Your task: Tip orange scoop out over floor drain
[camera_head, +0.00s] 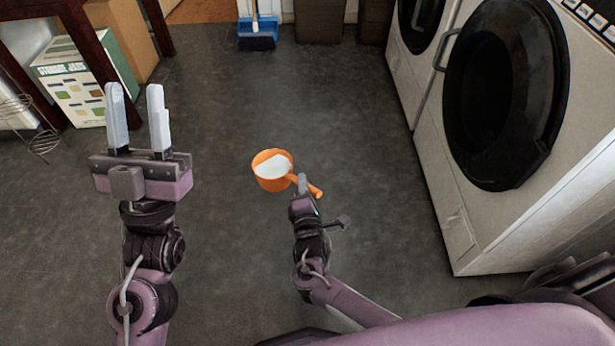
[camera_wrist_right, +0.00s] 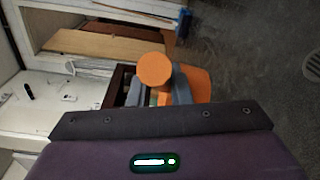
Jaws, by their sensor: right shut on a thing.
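The orange scoop (camera_head: 268,183) is near the middle of the head view, held above the grey floor. It looks about level, with white contents (camera_head: 273,166) inside its cup. My right gripper (camera_head: 302,184) is shut on its handle, which points to the lower right. In the right wrist view the handle's round end and part of the orange cup (camera_wrist_right: 198,82) show by the fingers. The floor drain (camera_wrist_right: 313,66), a round slotted grate, shows at the right edge of the right wrist view. I cannot make it out in the head view. My left gripper (camera_head: 136,102) is open and empty at left.
White front-loading machines (camera_head: 437,160) stand along the right. A dark-legged table (camera_head: 85,55), a storage-jar box (camera_head: 75,90) and a wire rack (camera_head: 42,142) are at upper left. A blue broom (camera_head: 257,40) and bins (camera_head: 319,20) stand at the back. The middle floor is clear.

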